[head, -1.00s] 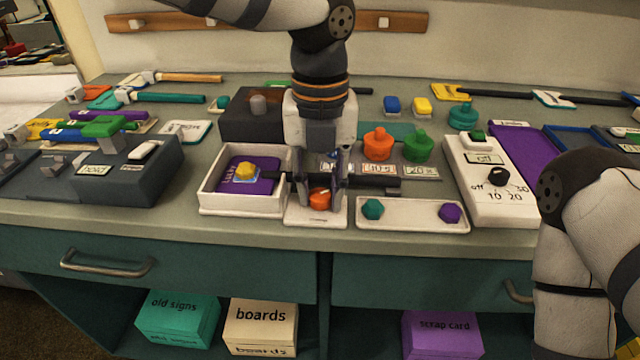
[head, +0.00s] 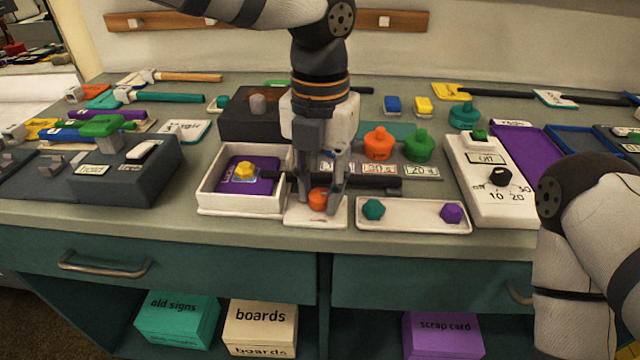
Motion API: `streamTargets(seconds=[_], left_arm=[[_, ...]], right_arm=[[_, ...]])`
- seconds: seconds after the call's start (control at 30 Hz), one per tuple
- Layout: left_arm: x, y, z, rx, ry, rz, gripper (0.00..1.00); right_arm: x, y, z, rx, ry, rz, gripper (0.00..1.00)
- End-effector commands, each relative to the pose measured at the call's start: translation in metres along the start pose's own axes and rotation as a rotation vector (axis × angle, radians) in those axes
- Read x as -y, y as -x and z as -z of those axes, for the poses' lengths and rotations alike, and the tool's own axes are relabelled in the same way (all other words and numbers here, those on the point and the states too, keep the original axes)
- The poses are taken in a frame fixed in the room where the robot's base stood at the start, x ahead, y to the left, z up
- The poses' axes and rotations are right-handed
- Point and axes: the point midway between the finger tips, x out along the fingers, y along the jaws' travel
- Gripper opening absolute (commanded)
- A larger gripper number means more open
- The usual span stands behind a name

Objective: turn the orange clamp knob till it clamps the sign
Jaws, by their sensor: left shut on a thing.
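The orange clamp knob (head: 318,200) sits on a small white base (head: 316,219) near the counter's front edge. My left gripper (head: 321,202) comes down from above and is shut on the knob, one finger on each side. A dark bar, perhaps the sign's handle (head: 376,182), runs behind the gripper fingers to the right. A purple board (head: 262,186) with a yellow knob on it lies in the white tray at left; whether it joins the bar is hidden. The clamp's jaw is hidden by the gripper. My right arm shows at the right edge, but its gripper is out of view.
The white open tray (head: 240,207) stands just left of the clamp. A white tray with a teal knob (head: 373,209) and a purple knob (head: 451,212) lies to the right. Orange (head: 379,144) and green (head: 419,147) weights stand behind. A white timer box (head: 487,185) is further right.

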Motion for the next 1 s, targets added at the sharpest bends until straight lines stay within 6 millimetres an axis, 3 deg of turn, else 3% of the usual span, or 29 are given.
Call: streamTargets(seconds=[0.2, 0.23, 0.27, 0.57, 0.67, 1.0], left_arm=[[0.000, -0.001, 0.000, -0.002, -0.002, 0.001, 0.00], [0.000, -0.001, 0.000, -0.002, -0.001, 0.001, 0.34], [0.000, -0.001, 0.000, -0.002, -0.001, 0.001, 0.36], [0.000, 0.002, 0.000, 0.000, 0.000, 0.000, 0.36], [0.000, 0.015, -0.001, 0.003, 0.001, 0.000, 0.36], [0.000, 0.101, -0.001, 0.003, 0.000, 0.001, 0.36]], right_arm=[[0.000, 0.000, 0.000, 0.000, 0.000, 0.000, 0.54], [0.000, 0.000, 0.000, 0.000, 0.000, 0.000, 0.54], [0.000, 0.000, 0.000, 0.000, 0.000, 0.000, 0.54], [0.000, 0.000, 0.000, 0.000, 0.000, 0.000, 0.54], [0.000, 0.000, 0.000, 0.000, 0.000, 0.000, 0.54], [0.000, 0.000, 0.000, 0.000, 0.000, 0.000, 0.54]])
